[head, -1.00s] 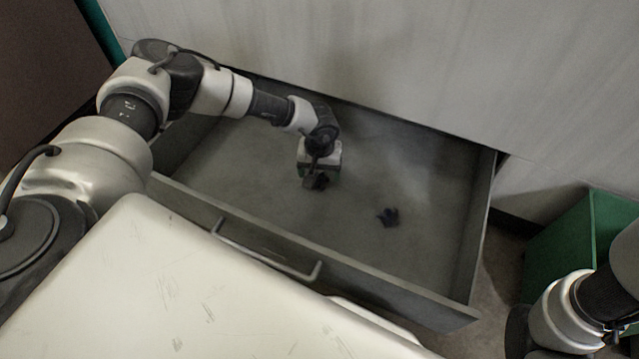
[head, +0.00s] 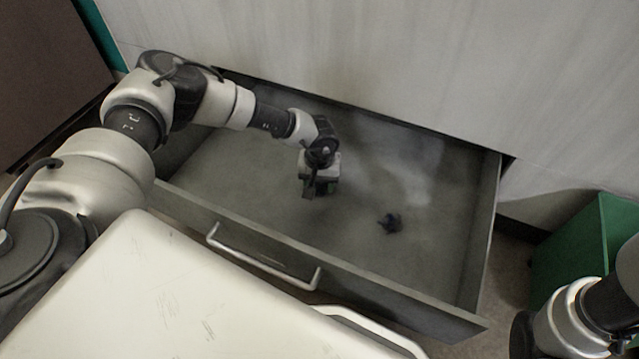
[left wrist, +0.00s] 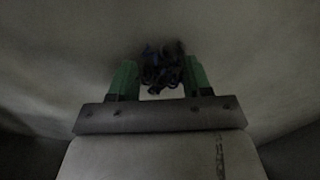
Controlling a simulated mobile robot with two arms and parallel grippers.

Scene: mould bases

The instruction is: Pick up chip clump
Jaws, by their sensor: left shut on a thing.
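In the left wrist view a dark, tangled chip clump (left wrist: 161,68) sits between the green fingertips of my left gripper (left wrist: 160,78), which is shut on it. In the head view my left gripper (head: 318,186) is inside the open grey drawer (head: 250,210) and hides the held clump. A second dark clump (head: 390,223) lies on the drawer floor to the right of the gripper, apart from it. My right arm shows at the lower right edge of the head view, but its gripper is out of view.
The drawer's front wall carries a metal handle (head: 262,266). A pale cabinet face (head: 400,70) rises behind the drawer. A green bin (head: 580,250) stands to the right. The drawer floor around the second clump is bare.

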